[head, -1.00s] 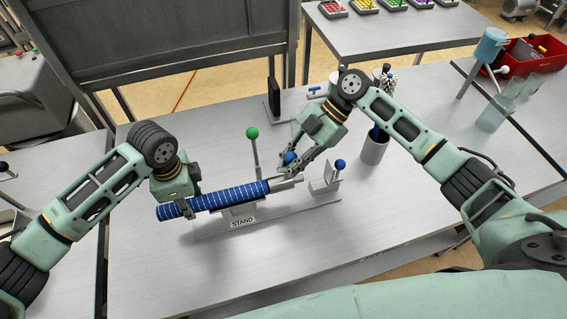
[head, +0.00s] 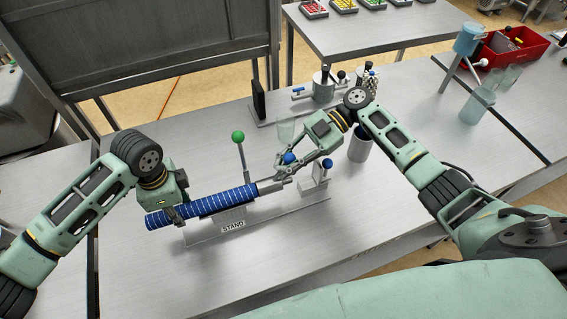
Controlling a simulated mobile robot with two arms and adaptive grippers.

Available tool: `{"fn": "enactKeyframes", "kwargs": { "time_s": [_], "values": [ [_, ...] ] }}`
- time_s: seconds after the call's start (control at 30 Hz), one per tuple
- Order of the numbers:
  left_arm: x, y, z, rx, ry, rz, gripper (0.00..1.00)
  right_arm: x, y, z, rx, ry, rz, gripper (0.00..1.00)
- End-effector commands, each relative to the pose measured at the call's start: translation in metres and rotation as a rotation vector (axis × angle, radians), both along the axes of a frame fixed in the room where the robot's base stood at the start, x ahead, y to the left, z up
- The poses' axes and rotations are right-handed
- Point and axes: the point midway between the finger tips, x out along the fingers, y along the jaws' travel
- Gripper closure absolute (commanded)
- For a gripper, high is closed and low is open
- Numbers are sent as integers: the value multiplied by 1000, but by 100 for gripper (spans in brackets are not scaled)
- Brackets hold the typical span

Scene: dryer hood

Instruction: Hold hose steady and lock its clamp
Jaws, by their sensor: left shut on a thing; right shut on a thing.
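A blue ribbed hose (head: 221,203) lies along the grey stand (head: 205,239) labelled STAND. My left gripper (head: 177,212) is shut around the hose near its left end. At the hose's right end is a grey pipe fitting (head: 268,187). My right gripper (head: 287,170) is shut at a blue ball knob (head: 289,158) just beyond that end; its fingers partly hide what they hold, which looks like the knob's lever. A green ball knob (head: 238,136) on a tall rod rises behind the hose. Another blue ball knob (head: 327,163) stands on an upright bracket at the stand's right end.
A red bin (head: 515,50) and a blue-topped dispenser (head: 467,40) stand at the back right. The front of the table is clear.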

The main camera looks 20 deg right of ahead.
Motion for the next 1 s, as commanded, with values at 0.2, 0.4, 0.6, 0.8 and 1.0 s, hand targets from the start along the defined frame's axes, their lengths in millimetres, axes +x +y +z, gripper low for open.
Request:
{"fn": "enactKeyframes", "kwargs": {
  "time_s": [0.2,0.4,0.6,0.8,1.0],
  "values": [
    [0,3,-1,5,4,7,100,-1,-2,-4,-12,2,-2,79],
    [-1,2,-1,5,3,4,100,0,-1,-2,-8,1,-1,67],
    [-1,2,-1,4,3,1,100,0,-1,-1,-5,0,-1,67],
    [-1,1,-1,4,3,0,100,3,-14,5,-5,-1,-4,67],
    [-1,1,-1,3,3,-1,100,9,-51,23,-6,-2,-4,67]
  ]
}}
